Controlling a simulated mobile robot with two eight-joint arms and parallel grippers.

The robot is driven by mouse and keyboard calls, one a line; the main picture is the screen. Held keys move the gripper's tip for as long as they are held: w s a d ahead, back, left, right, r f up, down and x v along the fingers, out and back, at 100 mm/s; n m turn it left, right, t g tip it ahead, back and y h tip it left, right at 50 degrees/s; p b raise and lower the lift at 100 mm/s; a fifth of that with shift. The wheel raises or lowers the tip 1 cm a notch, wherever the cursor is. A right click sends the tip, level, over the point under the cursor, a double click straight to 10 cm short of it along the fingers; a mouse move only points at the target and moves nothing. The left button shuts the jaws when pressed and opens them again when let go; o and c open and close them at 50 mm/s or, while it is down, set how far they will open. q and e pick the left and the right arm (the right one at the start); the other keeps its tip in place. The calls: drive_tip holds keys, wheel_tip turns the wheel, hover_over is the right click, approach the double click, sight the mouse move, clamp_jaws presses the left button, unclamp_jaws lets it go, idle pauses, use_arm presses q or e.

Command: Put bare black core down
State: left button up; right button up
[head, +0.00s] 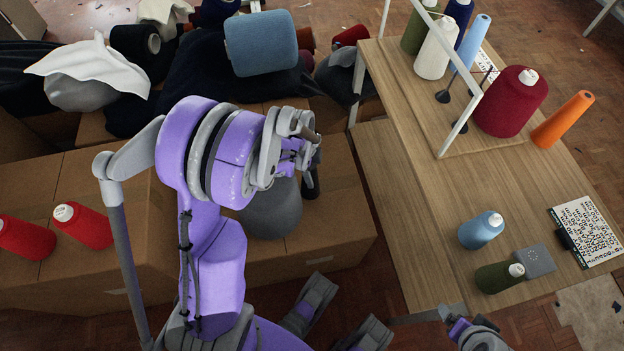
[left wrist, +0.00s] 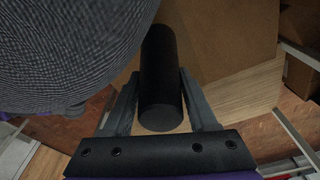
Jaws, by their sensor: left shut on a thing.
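The bare black core (head: 312,182) is a plain dark cylinder. In the left wrist view the core (left wrist: 160,75) lies lengthwise between the two fingers of my left gripper (left wrist: 160,105). In the head view my left gripper (head: 303,158) is above the cardboard boxes and shut on the core, which points down beside a large grey yarn package (head: 272,212). That package also fills the upper left of the left wrist view (left wrist: 65,45). Whether the core touches the box or package is unclear. A small part of my right arm shows at the bottom edge; its fingers cannot be made out.
The cardboard box top (head: 330,215) is bare right of the grey package. Two red cones (head: 84,226) lie at the left. The wooden table (head: 420,235) holds a light blue cone (head: 481,230), an olive cone (head: 500,276) and a crimson cone (head: 511,102). Its left middle is clear.

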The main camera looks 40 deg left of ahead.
use_arm(q)
drive_tip(key=shift+f+b, duration=0.5)
drive_tip(key=shift+f, duration=1.4)
drive_tip(key=shift+f, duration=0.1)
drive_tip(key=o, duration=1.3)
